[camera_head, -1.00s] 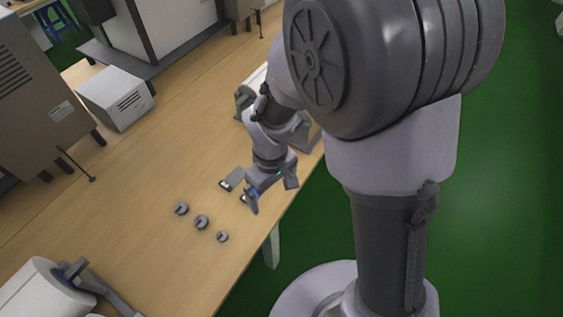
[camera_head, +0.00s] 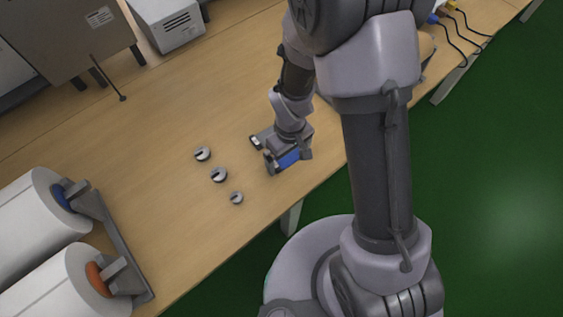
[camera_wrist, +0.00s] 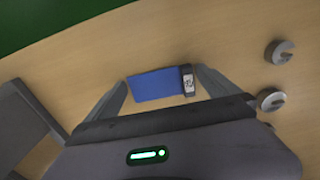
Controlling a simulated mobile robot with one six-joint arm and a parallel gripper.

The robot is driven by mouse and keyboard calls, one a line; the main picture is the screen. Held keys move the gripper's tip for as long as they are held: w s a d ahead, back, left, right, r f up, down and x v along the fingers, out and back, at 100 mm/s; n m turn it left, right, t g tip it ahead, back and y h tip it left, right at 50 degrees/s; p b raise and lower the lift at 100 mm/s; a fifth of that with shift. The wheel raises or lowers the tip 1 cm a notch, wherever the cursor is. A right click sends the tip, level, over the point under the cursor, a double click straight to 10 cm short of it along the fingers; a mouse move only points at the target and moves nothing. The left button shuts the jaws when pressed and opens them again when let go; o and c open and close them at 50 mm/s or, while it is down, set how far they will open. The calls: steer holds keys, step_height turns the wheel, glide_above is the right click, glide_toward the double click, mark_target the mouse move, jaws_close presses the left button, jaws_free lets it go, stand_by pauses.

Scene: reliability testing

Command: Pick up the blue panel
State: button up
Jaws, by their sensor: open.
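The blue panel (camera_wrist: 155,85) is a flat blue rectangle near the middle of the wrist view, with a dark end block (camera_wrist: 188,80) bearing a white label at its right. In the head view the blue panel (camera_head: 289,159) shows beside my gripper (camera_head: 262,152), partly hidden by it. In the wrist view my gripper (camera_wrist: 160,78) is open, one finger to the left of the panel and one to the right by the end block. I cannot tell whether either finger touches it. The panel appears to be on or just above the wooden bench.
A white box (camera_head: 168,25) stands behind. The bench edge is near the panel.

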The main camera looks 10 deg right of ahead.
steer(key=shift+r, duration=0.1)
steer(key=c, duration=1.1)
steer(key=shift+r, duration=0.1)
